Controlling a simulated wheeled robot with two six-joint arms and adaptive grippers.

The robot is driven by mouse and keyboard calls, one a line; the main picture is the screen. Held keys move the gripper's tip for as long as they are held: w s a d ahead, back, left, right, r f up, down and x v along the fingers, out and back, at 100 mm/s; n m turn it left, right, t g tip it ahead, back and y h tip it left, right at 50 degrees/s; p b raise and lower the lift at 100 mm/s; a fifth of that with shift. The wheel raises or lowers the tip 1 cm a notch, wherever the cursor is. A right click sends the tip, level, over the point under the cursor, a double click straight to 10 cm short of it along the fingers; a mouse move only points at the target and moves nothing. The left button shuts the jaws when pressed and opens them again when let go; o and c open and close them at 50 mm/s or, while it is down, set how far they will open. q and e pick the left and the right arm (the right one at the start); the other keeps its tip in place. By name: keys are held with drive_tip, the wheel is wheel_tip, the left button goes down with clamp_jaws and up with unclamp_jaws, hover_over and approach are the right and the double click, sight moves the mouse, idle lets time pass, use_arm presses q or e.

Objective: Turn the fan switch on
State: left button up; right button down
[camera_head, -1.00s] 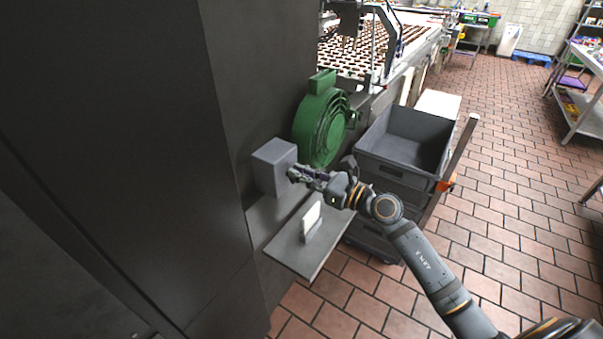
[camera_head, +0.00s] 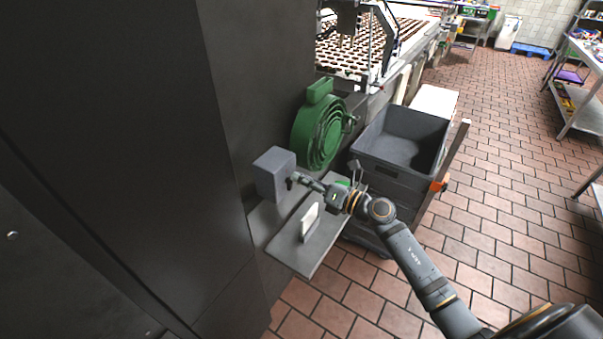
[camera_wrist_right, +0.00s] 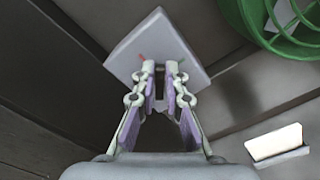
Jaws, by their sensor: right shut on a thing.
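The fan switch is a grey box (camera_head: 270,168) mounted at the wall above a grey shelf. In the right wrist view its pale face (camera_wrist_right: 155,35) carries a small red mark and a small green mark. My right gripper (camera_head: 293,181) is at the front of the box. In the right wrist view its fingertips (camera_wrist_right: 160,70) are close together against the face, shut on the switch knob, which they mostly hide. The green fan (camera_head: 318,135) stands behind the box; its rim (camera_wrist_right: 262,25) shows at the upper right of the wrist view. My left gripper is out of view.
A white card in a stand (camera_head: 309,220) sits on the grey shelf (camera_head: 290,250) below my right gripper. Stacked grey crates (camera_head: 405,140) stand to the right. A dark cabinet (camera_head: 110,150) fills the left. The tiled floor at right is open.

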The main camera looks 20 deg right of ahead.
drive_tip(key=m+p, duration=0.4)
drive_tip(key=m, duration=0.1)
drive_tip(key=shift+w+d+f+m, duration=0.15)
drive_tip(key=shift+w+d+m, duration=0.05)
drive_tip(key=shift+m, duration=0.1)
drive_tip(key=shift+f+m+p, duration=0.2)
drive_tip(key=shift+m+p, duration=0.7)
drive_tip(key=shift+m, duration=0.2)
drive_tip(key=shift+f+m+p, duration=0.3)
drive_tip(key=shift+m+p, duration=0.3)
drive_tip(key=shift+m, duration=0.5)
drive_tip(key=shift+f, duration=0.1)
drive_tip(key=c, duration=1.4)
unclamp_jaws()
drive_tip(key=shift+d, duration=0.1)
